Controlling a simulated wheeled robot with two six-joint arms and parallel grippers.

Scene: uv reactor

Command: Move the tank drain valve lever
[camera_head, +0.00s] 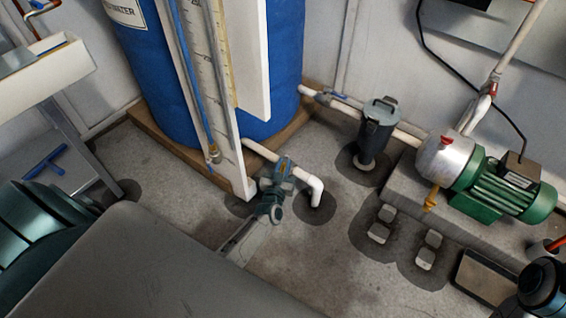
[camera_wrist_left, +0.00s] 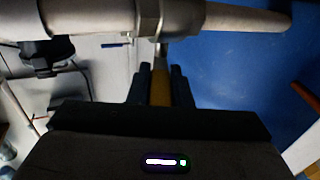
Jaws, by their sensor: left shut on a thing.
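The tank drain valve sits on the white drain pipe (camera_head: 259,150) at the foot of the blue tank (camera_head: 285,50). My left gripper (camera_head: 279,177) is at this valve and covers most of it in the head view. In the left wrist view the white pipe (camera_wrist_left: 225,18) runs across the top, with the metal valve body (camera_wrist_left: 154,18) on it. The yellow valve lever (camera_wrist_left: 160,88) lies between the two dark fingers of my left gripper (camera_wrist_left: 160,80), which is shut on it. My right gripper is not in view.
A white panel with a scale (camera_head: 235,165) stands close left of the valve. The pipe's elbow (camera_head: 315,187) bends down to the floor at right. A grey filter housing (camera_head: 376,130) and a green pump (camera_head: 495,190) stand further right.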

